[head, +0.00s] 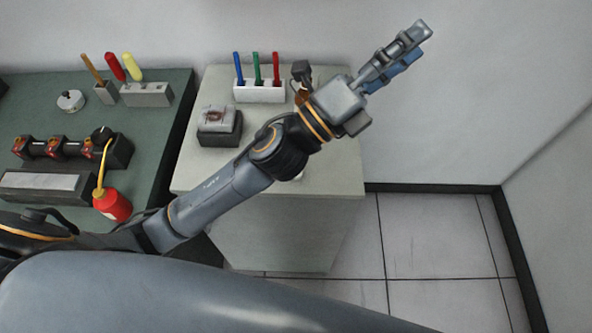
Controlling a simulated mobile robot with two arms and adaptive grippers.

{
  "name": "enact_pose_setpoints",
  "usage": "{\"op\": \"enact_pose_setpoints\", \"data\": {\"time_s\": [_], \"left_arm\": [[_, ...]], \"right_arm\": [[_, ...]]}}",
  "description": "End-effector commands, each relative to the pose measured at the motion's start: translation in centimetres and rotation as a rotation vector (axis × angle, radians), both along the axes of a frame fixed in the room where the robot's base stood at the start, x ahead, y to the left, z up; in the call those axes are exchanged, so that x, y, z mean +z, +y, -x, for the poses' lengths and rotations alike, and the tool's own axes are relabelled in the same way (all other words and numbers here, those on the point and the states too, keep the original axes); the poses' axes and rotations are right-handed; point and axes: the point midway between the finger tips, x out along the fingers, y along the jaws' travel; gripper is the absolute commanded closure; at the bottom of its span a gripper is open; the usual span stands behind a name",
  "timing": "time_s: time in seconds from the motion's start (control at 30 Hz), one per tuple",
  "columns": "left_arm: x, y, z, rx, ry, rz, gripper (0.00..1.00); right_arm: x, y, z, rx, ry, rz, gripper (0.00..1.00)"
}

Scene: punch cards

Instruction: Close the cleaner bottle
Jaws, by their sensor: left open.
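A small amber bottle with a dark top (301,72) stands on the pale cabinet by the wall. It is probably the cleaner bottle. My left arm's wrist hides its lower part, and I cannot tell whether it is closed. My left gripper (416,44) is open and empty, held up to the right of the bottle, in front of the wall and apart from everything. A small white thing (298,177) shows at the lower edge of my left forearm, mostly hidden; I cannot tell what it is. My right gripper is not in view.
On the pale cabinet (340,175) stand a white holder (260,92) with blue, green and red pens and a dark box (219,128). The green bench (150,125) on the left holds a red oil can (113,205), screwdrivers and black-red devices. The floor at right is clear.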

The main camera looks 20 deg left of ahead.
Motion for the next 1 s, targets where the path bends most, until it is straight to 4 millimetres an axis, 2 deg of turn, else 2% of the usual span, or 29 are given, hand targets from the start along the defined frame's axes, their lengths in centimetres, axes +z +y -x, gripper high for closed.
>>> {"op": "enact_pose_setpoints", "data": {"time_s": [0.03,0.07,0.17,0.27,0.3,0.43,0.57,0.6,0.7,0.8,0.9,0.97,1.0], "left_arm": [[1.1,-2.2,1.7,-0.049,-0.162,-0.105,0.44],[1.5,-3.4,2.9,-0.078,-0.258,-0.164,0.44],[1.0,-6.9,6.7,-0.177,-0.576,-0.37,0.44],[-1.6,-9.2,10.0,-0.282,-0.887,-0.576,0.44],[-3.2,-9.7,11.0,-0.328,-1.008,-0.658,0.44],[-9.3,-9.4,12.6,-0.497,-1.384,-0.929,0.44],[-15.6,-5.8,11.2,-0.712,-1.713,-1.201,0.44],[-17.2,-4.1,10.3,-0.792,-1.8,-1.282,0.44],[-20.1,0.9,7.5,-1.001,-1.968,-1.473,0.44],[-21.3,5.9,4.7,-1.212,-2.062,-1.626,0.44],[-21.3,10.1,2.6,-1.388,-2.097,-1.736,0.44],[-21.2,11.8,1.8,-1.469,-2.103,-1.777,0.44],[-21.0,12.7,1.3,1.498,2.09,1.786,0.44]], "right_arm": [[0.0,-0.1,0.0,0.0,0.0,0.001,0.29],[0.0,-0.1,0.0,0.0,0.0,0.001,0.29],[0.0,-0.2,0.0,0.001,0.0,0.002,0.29],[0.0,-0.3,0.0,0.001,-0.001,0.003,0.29],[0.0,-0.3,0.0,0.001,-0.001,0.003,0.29],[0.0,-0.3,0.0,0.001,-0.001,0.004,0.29],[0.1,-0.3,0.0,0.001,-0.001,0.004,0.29],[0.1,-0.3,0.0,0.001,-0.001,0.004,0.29],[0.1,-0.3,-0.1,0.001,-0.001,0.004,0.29],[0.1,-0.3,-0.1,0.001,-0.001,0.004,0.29],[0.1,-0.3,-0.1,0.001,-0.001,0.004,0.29],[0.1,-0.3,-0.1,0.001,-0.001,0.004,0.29],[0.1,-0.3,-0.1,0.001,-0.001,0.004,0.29]]}}
